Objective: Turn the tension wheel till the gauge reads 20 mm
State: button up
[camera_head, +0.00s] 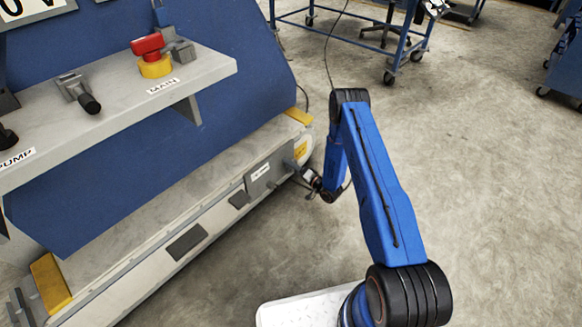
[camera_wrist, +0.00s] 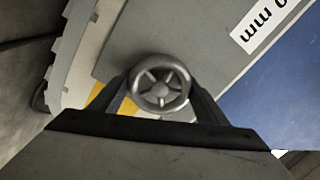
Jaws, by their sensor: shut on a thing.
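The tension wheel (camera_wrist: 160,84) is a small grey metal wheel with spokes, in the middle of the wrist view. My gripper (camera_wrist: 161,90) has one dark finger on each side of it and is shut on it. A white label (camera_wrist: 266,22) on the grey plate (camera_wrist: 185,38) ends in "0 mm" and is cut off by the picture edge. No gauge pointer can be read in either view.
The long machine base (camera_head: 150,250) runs along the left, with yellow end blocks. Above it, a grey shelf (camera_head: 120,90) carries a red and yellow MAIN switch (camera_head: 152,58). A blue cart (camera_head: 350,30) stands at the back. The concrete floor (camera_head: 480,150) at right is clear.

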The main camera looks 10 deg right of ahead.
jog(key=o, duration=1)
jog(key=shift+f, duration=0.1)
jog(key=shift+o, duration=0.2)
jog(key=shift+s, duration=0.1)
jog(key=v, duration=1.7)
jog(key=shift+s+d, duration=0.15)
